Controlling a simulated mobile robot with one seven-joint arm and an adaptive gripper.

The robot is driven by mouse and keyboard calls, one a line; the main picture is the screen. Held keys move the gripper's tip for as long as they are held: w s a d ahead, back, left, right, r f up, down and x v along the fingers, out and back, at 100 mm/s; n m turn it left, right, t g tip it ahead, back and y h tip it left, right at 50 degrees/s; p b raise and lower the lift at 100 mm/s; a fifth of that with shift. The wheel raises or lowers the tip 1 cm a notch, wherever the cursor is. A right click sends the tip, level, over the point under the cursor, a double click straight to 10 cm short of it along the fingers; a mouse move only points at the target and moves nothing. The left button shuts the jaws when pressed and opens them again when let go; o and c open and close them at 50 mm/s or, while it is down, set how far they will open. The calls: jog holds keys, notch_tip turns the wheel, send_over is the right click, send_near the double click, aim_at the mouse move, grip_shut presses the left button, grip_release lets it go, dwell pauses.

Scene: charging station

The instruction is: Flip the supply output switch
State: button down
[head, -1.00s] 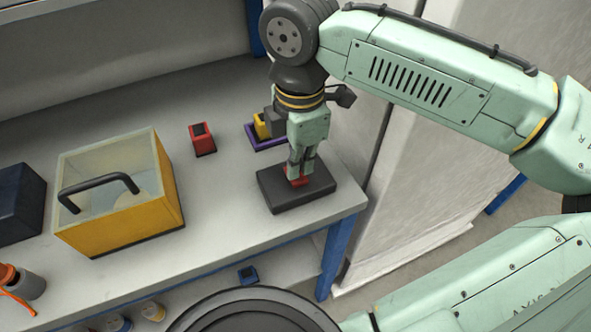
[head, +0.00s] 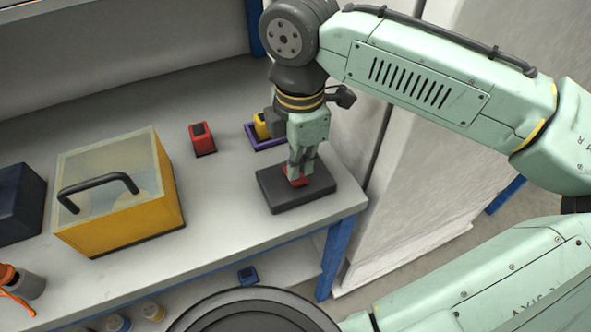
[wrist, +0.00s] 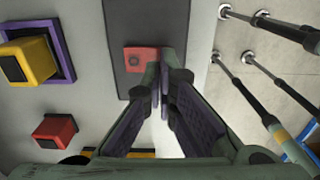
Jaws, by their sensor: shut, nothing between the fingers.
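The supply output switch looks to be the red part (head: 298,178) on a dark flat base (head: 318,190) at the table's right corner. In the wrist view the red part (wrist: 142,60) is a block with a small round mark, on the dark base (wrist: 148,22). My gripper (head: 301,176) points down over the base, shut and empty. In the wrist view its fingertips (wrist: 167,55) are together at the right edge of the red block. I cannot tell whether they touch it. The fingers hide part of the red block in the head view.
A yellow block (head: 262,126) sits in a purple tray (head: 250,139) behind the gripper. A yellow box (head: 125,225) with a clear lid and handle stands left. The table's front edge is close to the base.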

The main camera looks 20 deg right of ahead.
jog(key=shift+f+b, duration=0.5)
jog(key=shift+f, duration=0.55)
jog(key=shift+r, duration=0.1)
notch_tip(320, 180, up, 7)
jog(key=p, duration=0.7)
dwell(0.3)
dwell(0.5)
